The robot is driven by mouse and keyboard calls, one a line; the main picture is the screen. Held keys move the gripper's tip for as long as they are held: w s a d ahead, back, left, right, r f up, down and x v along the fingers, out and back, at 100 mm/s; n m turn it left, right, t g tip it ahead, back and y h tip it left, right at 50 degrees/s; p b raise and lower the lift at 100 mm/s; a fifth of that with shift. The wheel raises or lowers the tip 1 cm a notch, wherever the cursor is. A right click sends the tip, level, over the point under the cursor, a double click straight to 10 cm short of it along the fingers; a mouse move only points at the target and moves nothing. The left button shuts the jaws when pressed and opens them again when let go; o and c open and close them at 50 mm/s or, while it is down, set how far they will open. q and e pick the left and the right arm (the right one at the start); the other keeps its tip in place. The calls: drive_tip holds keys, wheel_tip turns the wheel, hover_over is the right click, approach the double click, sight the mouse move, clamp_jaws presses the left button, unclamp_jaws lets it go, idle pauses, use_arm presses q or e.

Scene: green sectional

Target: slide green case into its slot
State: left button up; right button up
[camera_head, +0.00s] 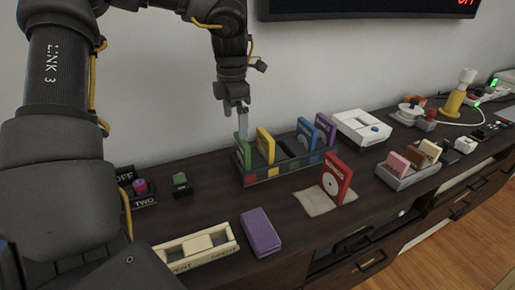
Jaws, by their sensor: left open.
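The green case (242,152) stands upright at the left end of the dark rack (262,178), in or over the leftmost slot. I cannot tell how deep it sits. My left gripper (238,118) is open, pointing down just above the green case's top. The fingertips look close to its upper back edge, but contact is unclear. My right gripper is not in view.
The rack also holds a yellow case (265,145), a blue case (306,134) and a purple case (325,130). A red case (336,180) stands on a cloth (314,203) in front. A purple box (261,232) lies near the front edge.

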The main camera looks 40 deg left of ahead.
sight(242, 149)
use_arm(q)
drive_tip(key=f, duration=0.3)
drive_tip(key=f+b, duration=0.1)
drive_tip(key=f, duration=0.1)
drive_tip(key=shift+w+d+f, duration=0.1)
drive_tip(key=shift+w+f, duration=0.05)
drive_tip(key=shift+w, duration=0.25)
drive_tip(key=shift+s, duration=0.1)
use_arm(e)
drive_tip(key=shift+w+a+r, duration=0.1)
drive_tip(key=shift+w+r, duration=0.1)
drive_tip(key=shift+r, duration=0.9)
use_arm(q)
drive_tip(key=f, duration=0.4)
drive_tip(key=shift+w+d+f, duration=0.1)
drive_tip(key=shift+w+d, duration=0.2)
drive_tip(key=shift+w, duration=0.05)
drive_tip(key=shift+f+b, duration=0.3)
drive_tip(key=shift+f, duration=0.25)
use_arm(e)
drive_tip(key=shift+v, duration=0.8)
use_arm(q)
drive_tip(key=shift+c, duration=0.4)
